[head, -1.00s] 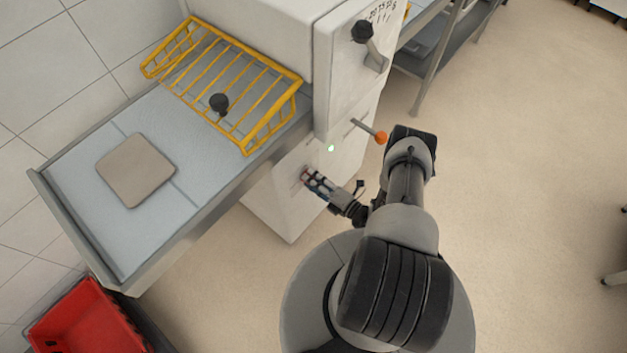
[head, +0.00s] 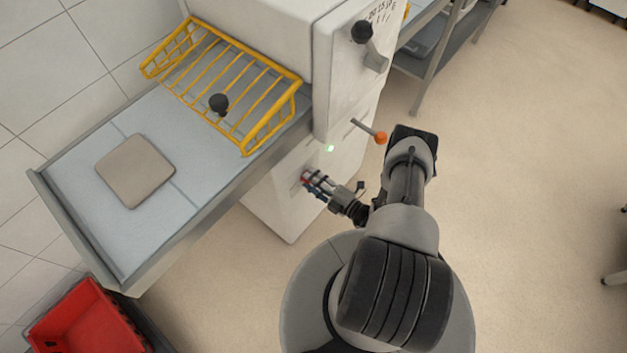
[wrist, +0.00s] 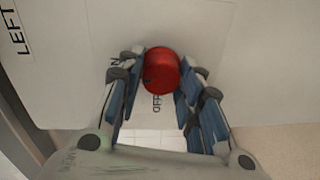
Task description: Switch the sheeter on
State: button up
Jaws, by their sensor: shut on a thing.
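The sheeter (head: 285,200) is a white machine with a grey bed and a yellow wire guard. On its lower front panel is a red round knob, seen in the wrist view (wrist: 161,70), with partly covered lettering beside it and "OFF" below it. My gripper (wrist: 160,80) has its two blue-padded fingers on either side of the knob, shut on it. In the head view my gripper (head: 311,180) reaches the panel and mostly hides the knob. A small green light (head: 330,148) glows on the panel above it.
An orange-tipped lever (head: 380,137) sticks out above my gripper, near my arm. A flat dough piece (head: 136,170) lies on the sheeter bed. A red crate (head: 85,320) stands at lower left.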

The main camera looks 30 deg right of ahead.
jog(key=o, duration=1.1)
jog(key=shift+v, duration=6)
